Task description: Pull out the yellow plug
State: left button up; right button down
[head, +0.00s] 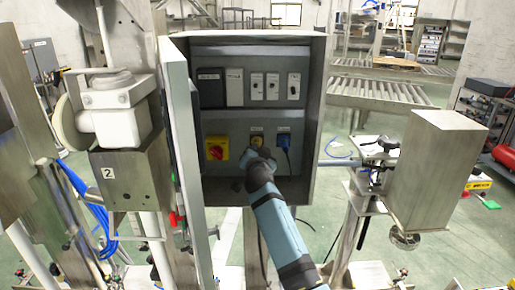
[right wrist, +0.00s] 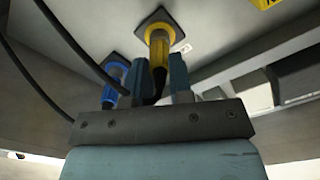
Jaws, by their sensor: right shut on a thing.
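The yellow plug (head: 257,140) sits on the lower panel inside an open grey electrical cabinet (head: 318,110). In the right wrist view the yellow plug (right wrist: 159,45) runs up to its dark square socket plate, and no gap shows between them. My right gripper (head: 256,157) reaches into the cabinet. In the right wrist view, the two blue-grey fingers of my right gripper (right wrist: 158,82) are shut on the yellow plug's lower end, which they partly hide. My left gripper is not in view.
A blue plug (head: 284,140) with a black cable is close beside the yellow plug, on its right. A red-and-yellow switch (head: 216,148) is on its left. The open cabinet door (head: 180,150) bounds the left side. Switches (head: 257,86) line the upper panel.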

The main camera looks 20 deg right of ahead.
jog(key=shift+s+a, duration=0.15)
jog(key=shift+s, duration=0.45)
dwell(0.6)
jog(key=shift+v, duration=1.75)
